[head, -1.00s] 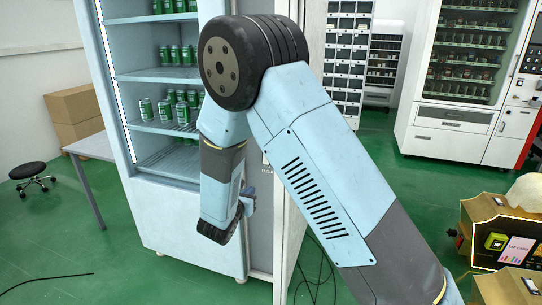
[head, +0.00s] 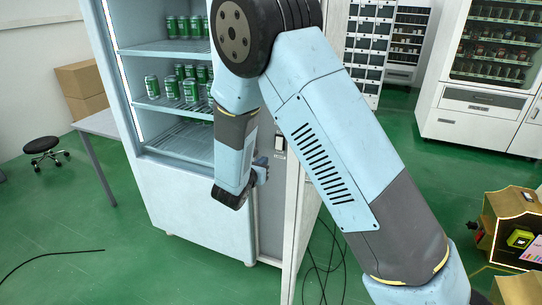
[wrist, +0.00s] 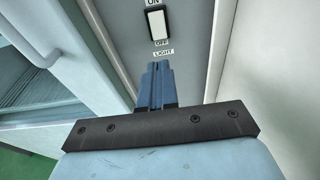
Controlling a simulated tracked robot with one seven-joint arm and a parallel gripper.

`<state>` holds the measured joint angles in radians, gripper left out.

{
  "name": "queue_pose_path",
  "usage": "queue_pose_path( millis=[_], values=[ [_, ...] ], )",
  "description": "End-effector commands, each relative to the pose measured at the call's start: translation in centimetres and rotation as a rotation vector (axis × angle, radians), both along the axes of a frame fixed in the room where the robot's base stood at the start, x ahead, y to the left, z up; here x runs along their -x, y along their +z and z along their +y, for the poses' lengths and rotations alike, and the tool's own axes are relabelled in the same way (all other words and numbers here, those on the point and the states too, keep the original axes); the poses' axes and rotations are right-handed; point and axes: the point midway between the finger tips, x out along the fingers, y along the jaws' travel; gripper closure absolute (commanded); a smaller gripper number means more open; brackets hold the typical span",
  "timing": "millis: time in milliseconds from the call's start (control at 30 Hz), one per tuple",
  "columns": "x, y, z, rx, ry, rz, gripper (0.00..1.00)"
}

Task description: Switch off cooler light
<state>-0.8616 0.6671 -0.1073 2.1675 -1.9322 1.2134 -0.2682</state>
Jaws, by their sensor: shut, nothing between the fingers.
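The cooler (head: 190,215) is a tall pale-blue cabinet with green cans on its shelves, at the left of centre in the head view. Its light switch (wrist: 156,23) is a white rocker in a dark frame, on a grey panel, with ON above and OFF and LIGHT below. The switch also shows small in the head view (head: 279,143). My gripper (wrist: 157,68) is shut and empty, its blue fingers pointing at the panel just below the LIGHT label in the wrist view. I cannot tell whether it touches the panel, or which side of the rocker is pressed.
A white panel (wrist: 267,80) stands close to the right of the switch panel. The cooler's door frame and handle (wrist: 38,45) are at the left. Black cables (head: 325,265) lie on the green floor. A gold-trimmed box (head: 515,230) stands at the right.

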Motion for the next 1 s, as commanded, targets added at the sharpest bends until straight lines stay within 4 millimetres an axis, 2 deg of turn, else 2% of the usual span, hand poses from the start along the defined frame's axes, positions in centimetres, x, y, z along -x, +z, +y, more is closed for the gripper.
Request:
queue_pose_path(
  millis=[700,1000],
  values=[
    [-10.5,-2.0,-3.9,0.0,0.0,0.0,1.0],
    [-12.4,-2.3,-4.5,0.0,0.001,0.0,1.0]
  ],
)
